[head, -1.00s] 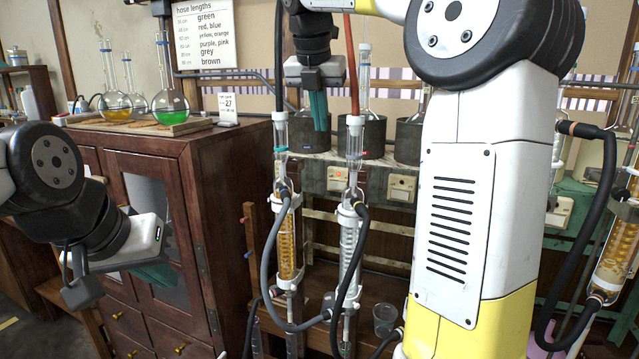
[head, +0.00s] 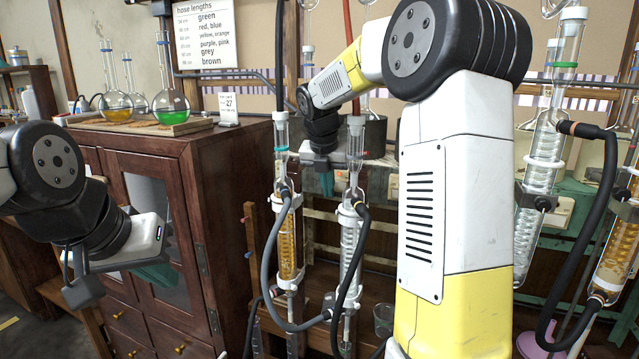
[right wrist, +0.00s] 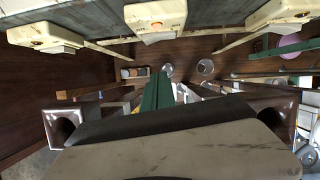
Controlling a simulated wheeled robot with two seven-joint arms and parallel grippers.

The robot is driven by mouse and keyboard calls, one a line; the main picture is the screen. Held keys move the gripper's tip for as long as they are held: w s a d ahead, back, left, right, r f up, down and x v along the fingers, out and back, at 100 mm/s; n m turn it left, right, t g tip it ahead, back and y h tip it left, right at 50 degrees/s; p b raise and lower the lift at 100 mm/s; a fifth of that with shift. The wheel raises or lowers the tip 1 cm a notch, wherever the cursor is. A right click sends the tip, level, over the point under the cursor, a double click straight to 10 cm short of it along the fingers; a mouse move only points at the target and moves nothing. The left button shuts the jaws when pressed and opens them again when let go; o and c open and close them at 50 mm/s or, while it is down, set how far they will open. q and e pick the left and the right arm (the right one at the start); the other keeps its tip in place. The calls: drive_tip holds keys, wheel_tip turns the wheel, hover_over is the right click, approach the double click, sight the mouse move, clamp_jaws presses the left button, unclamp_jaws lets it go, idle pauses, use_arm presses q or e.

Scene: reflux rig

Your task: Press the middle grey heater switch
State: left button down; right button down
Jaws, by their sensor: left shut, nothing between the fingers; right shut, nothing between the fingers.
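Cream switch boxes line the front of the heater bench. In the right wrist view, a left box (right wrist: 45,36), a centre box (right wrist: 157,17) with a small orange spot, and a right box (right wrist: 280,14) show along the top edge. In the head view one box (head: 393,187) shows right of my right gripper (head: 327,184); which switch is the middle grey one I cannot tell. My right gripper's green fingers (right wrist: 158,93) are shut and empty, pointing down before the bench, apart from the centre box in the wrist view. My left gripper (head: 157,274) is shut and empty before the cabinet.
Two glass condensers, amber (head: 287,245) and clear (head: 349,250), stand in front of my right gripper with a grey hose (head: 268,265) and black hoses. A wooden cabinet (head: 235,165) with flasks on top is at left. Another condenser (head: 540,160) stands right of my arm.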

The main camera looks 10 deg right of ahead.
sight(338, 186)
drive_tip(key=shift+w+d, duration=0.3)
drive_tip(key=shift+w, duration=0.3)
drive_tip(key=shift+w+d, duration=0.3)
drive_tip(key=shift+w, duration=0.35)
drive_tip(key=shift+w+d, duration=0.3)
drive_tip(key=shift+w, duration=0.3)
drive_tip(key=shift+w+m, duration=0.2)
drive_tip(key=shift+m, duration=0.1)
drive_tip(key=shift+d, duration=0.15)
drive_tip(key=shift+s+d, duration=0.45)
drive_tip(key=shift+s, duration=0.15)
